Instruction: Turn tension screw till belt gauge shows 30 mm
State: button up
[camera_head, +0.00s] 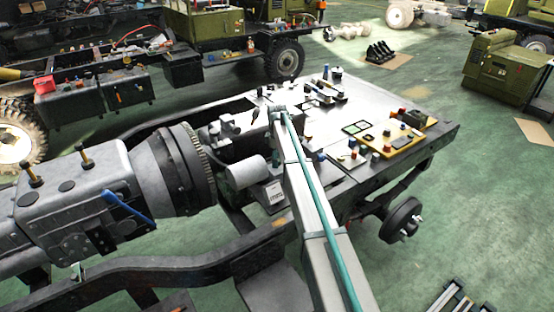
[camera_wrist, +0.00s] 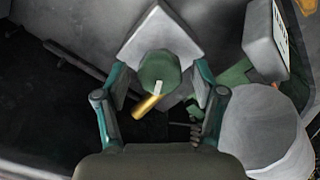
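In the wrist view, a round green screw head (camera_wrist: 159,70) with a white mark lies between my gripper's fingers, in front of a pale, angular bracket (camera_wrist: 160,30). A brass pin (camera_wrist: 147,106) sticks out below it. I take this for the tension screw. My gripper (camera_wrist: 161,84) is open, with a visible gap between each teal finger and the green head. A pale box with a white scale face (camera_wrist: 281,38), likely the belt gauge, is at the right; its reading is not legible. It also shows in the head view (camera_head: 276,194). My gripper is hidden behind my arm there.
A grey cylinder (camera_wrist: 262,130) stands close to my gripper's right finger; it also shows in the head view (camera_head: 245,172). A large grey gearbox (camera_head: 85,200) lies left. A flat deck (camera_head: 385,110) with small parts lies right. Dark frame rails (camera_head: 150,268) run in front.

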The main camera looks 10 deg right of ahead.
notch_tip(320, 180, up, 12)
dwell(0.8)
